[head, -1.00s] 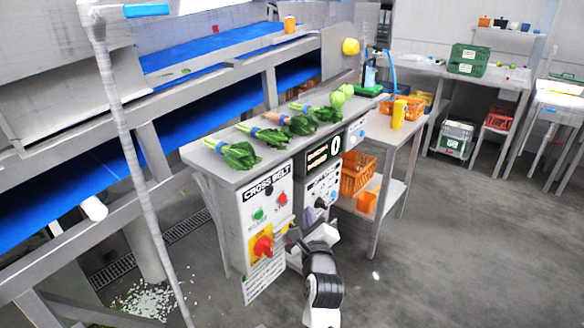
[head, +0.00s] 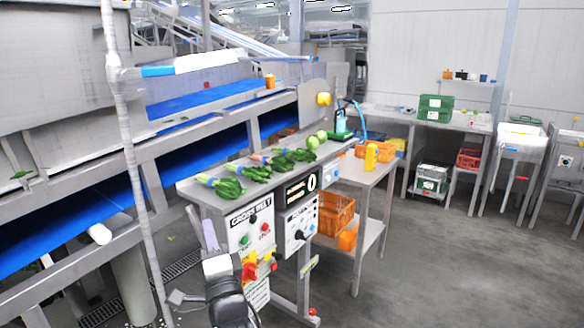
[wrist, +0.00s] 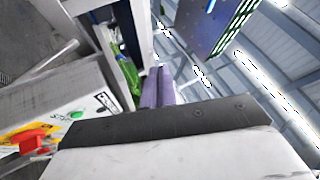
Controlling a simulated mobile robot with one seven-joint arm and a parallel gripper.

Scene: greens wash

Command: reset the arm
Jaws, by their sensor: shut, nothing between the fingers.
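My gripper (head: 209,236) is shut and empty. Its pale purple fingers point upward, just left of the cross belt panel (head: 236,222). In the wrist view the closed fingers (wrist: 157,88) stand upright in the middle, beyond the dark edge of my wrist. My arm rises from the bottom of the head view and covers part of the panel's lower left. The panel's red knob on yellow (head: 249,270) shows beside my arm. The wrist view also shows the red knob (wrist: 30,140) and a green button (wrist: 75,115) at left.
Bunches of leafy greens (head: 228,188) lie on the steel counter above the panel. A blue conveyor belt (head: 90,195) runs along the left, with a post (head: 135,170) before it. An orange crate (head: 334,212) sits under the side table. The floor at right is clear.

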